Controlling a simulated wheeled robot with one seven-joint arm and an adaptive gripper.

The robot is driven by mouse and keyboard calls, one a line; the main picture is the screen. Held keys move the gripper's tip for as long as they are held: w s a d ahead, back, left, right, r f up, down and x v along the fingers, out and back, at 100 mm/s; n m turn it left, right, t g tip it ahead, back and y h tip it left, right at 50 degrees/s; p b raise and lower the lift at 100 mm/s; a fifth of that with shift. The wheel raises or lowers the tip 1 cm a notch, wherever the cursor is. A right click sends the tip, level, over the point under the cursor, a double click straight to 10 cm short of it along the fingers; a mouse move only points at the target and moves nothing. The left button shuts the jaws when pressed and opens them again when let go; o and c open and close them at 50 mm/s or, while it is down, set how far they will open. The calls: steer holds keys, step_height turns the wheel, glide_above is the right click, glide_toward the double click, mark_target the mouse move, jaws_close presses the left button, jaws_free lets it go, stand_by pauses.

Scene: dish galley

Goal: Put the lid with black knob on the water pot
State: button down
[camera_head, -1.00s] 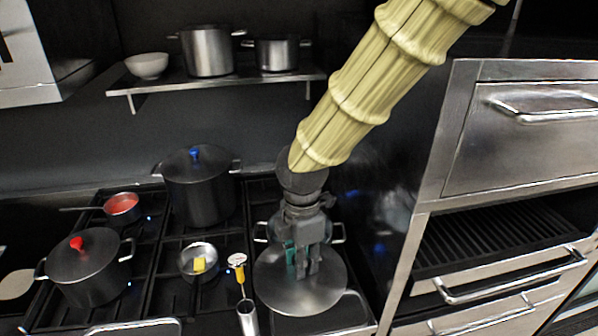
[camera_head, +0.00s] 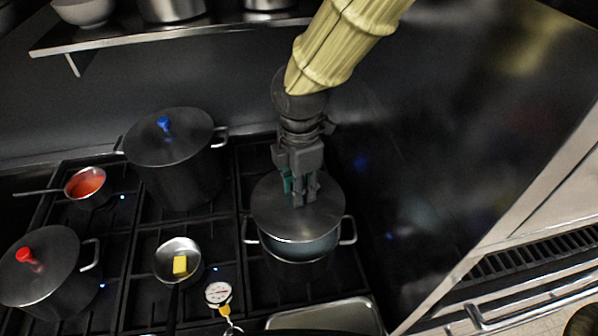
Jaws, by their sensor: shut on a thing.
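My gripper (camera_head: 299,190) is shut on the lid, with its fingers around the spot where the knob is; the fingers hide the knob. The lid (camera_head: 275,215) is a round grey metal disc and looks roughly level. It is over the back part of the water pot (camera_head: 325,246), a steel pot with two side handles on the right-hand burner. The front of the pot opening shows below the lid's edge, with bluish water inside. I cannot tell whether the lid touches the rim.
A black pot with a blue-knobbed lid (camera_head: 166,136) and one with a red-knobbed lid (camera_head: 38,266) stand to the left. A small pan with butter (camera_head: 178,258), a red sauce pan (camera_head: 86,186) and a dial thermometer (camera_head: 218,294) are nearby. A steel tray (camera_head: 325,316) lies in front.

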mark_target(301, 208)
steer(key=shift+s+d+f+b, duration=0.15)
steer(key=shift+s+b, duration=0.3)
steer(key=shift+s, duration=0.6)
steer(key=shift+s+f+b, duration=0.15)
steer(key=shift+f+b, duration=0.1)
steer(key=shift+b, duration=0.05)
steer(key=w+f+b, duration=0.2)
steer(key=w+f, duration=0.1)
steer(key=shift+f, duration=0.4)
steer(key=shift+s+f+b, duration=0.2)
steer(key=shift+s+b, duration=0.1)
steer(key=shift+b, duration=0.2)
steer(key=shift+s, duration=0.45)
steer(key=shift+s+f, duration=0.2)
steer(key=shift+f, duration=0.05)
steer(key=shift+w+f+b, duration=0.3)
steer(key=shift+w+f, duration=0.1)
steer(key=shift+f, duration=0.3)
steer(key=shift+s, duration=0.1)
